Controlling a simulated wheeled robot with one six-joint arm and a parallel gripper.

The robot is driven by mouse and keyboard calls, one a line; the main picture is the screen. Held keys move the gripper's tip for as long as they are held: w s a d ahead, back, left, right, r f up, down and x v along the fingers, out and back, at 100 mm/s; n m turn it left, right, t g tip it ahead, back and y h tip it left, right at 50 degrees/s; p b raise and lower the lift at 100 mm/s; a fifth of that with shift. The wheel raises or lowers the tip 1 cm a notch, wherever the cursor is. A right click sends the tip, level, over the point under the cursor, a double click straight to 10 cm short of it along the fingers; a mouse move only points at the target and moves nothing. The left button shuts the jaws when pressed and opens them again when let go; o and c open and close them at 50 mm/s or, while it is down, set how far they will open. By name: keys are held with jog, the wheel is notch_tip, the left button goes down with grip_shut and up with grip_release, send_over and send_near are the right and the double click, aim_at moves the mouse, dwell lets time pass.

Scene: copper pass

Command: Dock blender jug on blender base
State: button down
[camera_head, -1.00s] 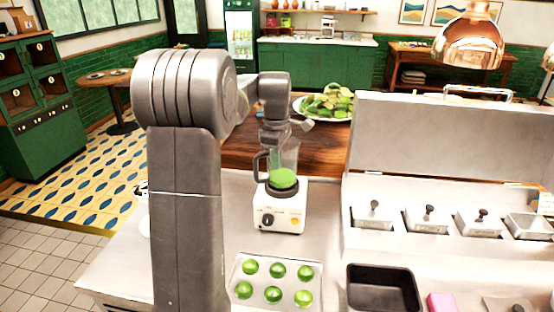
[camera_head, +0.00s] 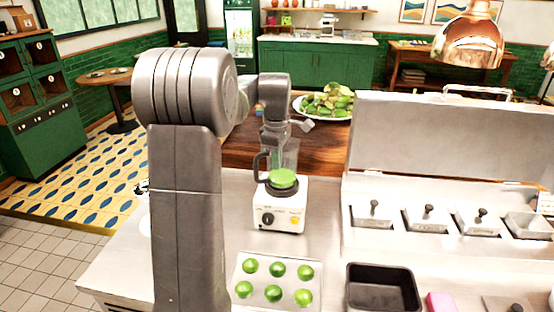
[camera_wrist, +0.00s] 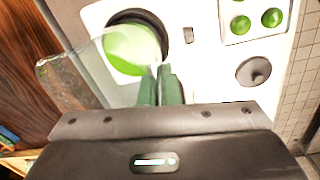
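In the wrist view the clear jug (camera_wrist: 72,82) spreads left from the base's dark round socket (camera_wrist: 158,23), with the green (camera_wrist: 128,52) inside that ring. My gripper (camera_wrist: 159,84) has its fingers close together at the jug's handle side and appears shut on the handle, which they mostly hide.
A tray of limes (camera_head: 273,284) lies in front of the base. A black bin (camera_head: 382,290) and a steel station with lidded wells (camera_head: 430,222) stand to the right. A plate of green produce (camera_head: 326,104) is behind on the wooden counter.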

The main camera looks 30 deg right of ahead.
jog(key=shift+f, duration=0.4)
jog(key=c, duration=1.9)
grip_release()
jog(key=shift+c, duration=0.2)
notch_tip(320, 180, up, 11)
jog(key=p, duration=0.3)
jog(key=shift+s+a+p, duration=0.2)
jog(key=shift+p, duration=0.2)
jog(key=shift+f, duration=0.1)
notch_tip(320, 180, down, 8)
jog(key=shift+w+d+f+b, duration=0.15)
jog(key=shift+f+b, duration=0.1)
jog(key=shift+b, duration=0.85)
jog(key=shift+r, duration=0.1)
